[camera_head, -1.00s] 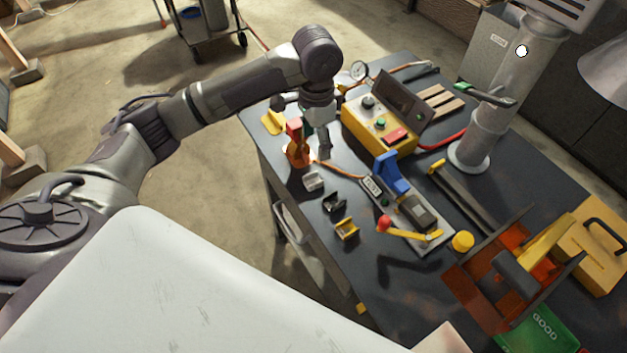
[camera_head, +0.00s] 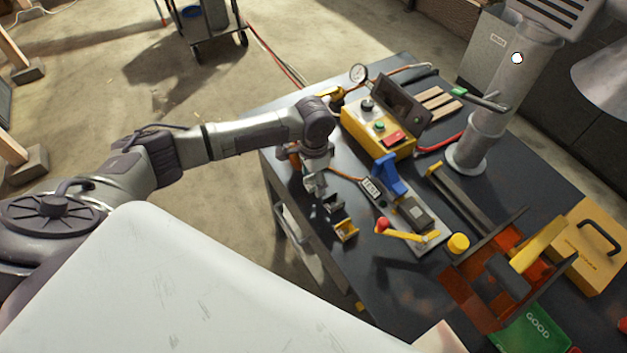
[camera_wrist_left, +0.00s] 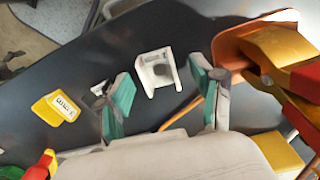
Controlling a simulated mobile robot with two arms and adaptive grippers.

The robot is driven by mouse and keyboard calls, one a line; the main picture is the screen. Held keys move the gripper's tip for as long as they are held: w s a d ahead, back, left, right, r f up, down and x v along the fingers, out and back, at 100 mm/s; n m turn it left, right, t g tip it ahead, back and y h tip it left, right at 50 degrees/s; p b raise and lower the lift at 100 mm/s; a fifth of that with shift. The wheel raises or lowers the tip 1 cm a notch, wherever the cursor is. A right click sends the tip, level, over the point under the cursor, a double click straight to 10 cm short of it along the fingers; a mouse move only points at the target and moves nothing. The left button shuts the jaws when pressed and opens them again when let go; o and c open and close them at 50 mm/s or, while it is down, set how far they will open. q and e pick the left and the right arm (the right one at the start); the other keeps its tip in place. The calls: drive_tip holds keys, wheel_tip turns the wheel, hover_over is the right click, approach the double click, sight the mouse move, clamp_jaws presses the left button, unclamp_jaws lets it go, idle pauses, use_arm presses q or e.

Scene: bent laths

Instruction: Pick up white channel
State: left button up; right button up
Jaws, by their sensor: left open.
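The white channel (camera_wrist_left: 158,70) lies on the dark table in the left wrist view, its open side facing down the picture. My left gripper (camera_wrist_left: 162,82) is open, with one teal finger on each side of the white channel; I cannot tell whether either touches it. In the head view my left gripper (camera_head: 315,184) points down over the table's near left edge and hides the white channel. My right gripper is not in view.
A black channel (camera_head: 333,204) and a yellow channel (camera_head: 346,231) stand close to the gripper. An orange holder (camera_wrist_left: 232,48) is to the right in the wrist view. A yellow control box (camera_head: 377,132) and a lever fixture (camera_head: 432,238) stand farther in.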

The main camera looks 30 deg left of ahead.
use_arm(q)
drive_tip(key=shift+f, duration=0.15)
drive_tip(key=c, duration=1.2)
drive_tip(key=shift+c, duration=0.2)
